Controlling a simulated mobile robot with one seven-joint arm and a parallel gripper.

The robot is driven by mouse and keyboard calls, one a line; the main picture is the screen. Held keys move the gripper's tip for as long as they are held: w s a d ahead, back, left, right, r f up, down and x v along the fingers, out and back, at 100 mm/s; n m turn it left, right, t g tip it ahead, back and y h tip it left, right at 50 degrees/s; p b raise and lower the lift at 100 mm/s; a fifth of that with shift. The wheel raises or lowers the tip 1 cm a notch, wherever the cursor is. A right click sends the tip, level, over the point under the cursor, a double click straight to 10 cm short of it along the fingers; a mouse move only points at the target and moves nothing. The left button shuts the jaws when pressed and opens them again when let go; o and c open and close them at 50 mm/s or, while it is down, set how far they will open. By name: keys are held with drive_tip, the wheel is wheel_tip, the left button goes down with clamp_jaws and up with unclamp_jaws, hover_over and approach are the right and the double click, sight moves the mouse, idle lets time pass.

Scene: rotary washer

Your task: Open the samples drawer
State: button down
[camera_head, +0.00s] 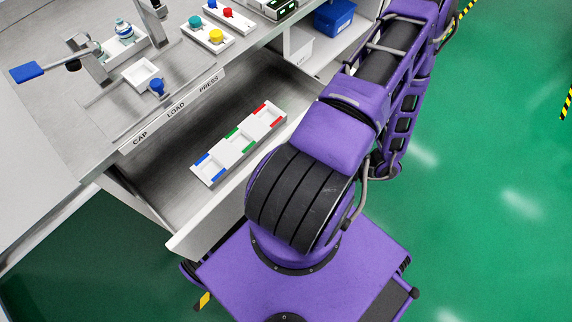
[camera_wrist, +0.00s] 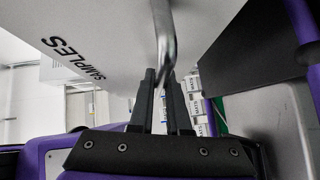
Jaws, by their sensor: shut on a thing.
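The samples drawer (camera_head: 185,238) stands pulled out below the counter in the head view, its inside showing. In it lies a white tray (camera_head: 238,143) with blue, green and red marked sections. In the wrist view the white drawer front (camera_wrist: 105,35) bears the word SAMPLES, and a grey metal bar handle (camera_wrist: 165,35) runs down the middle. My gripper (camera_wrist: 163,78) is shut on the handle, with a dark finger on each side of it. In the head view my purple arm hides my gripper and the right part of the drawer front.
The metal counter (camera_head: 60,110) above carries a lever with a blue grip (camera_head: 27,72), a bottle (camera_head: 125,32) and trays with coloured caps (camera_head: 216,37). A blue bin (camera_head: 334,16) stands at the back. Green floor (camera_head: 480,170) is open at right.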

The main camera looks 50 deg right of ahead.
drive_tip(key=c, duration=0.9)
unclamp_jaws()
drive_tip(key=v, duration=1.7)
drive_tip(key=shift+s+d+r+b, duration=0.1)
drive_tip(key=shift+s+d+b, duration=0.05)
drive_tip(key=shift+b, duration=0.15)
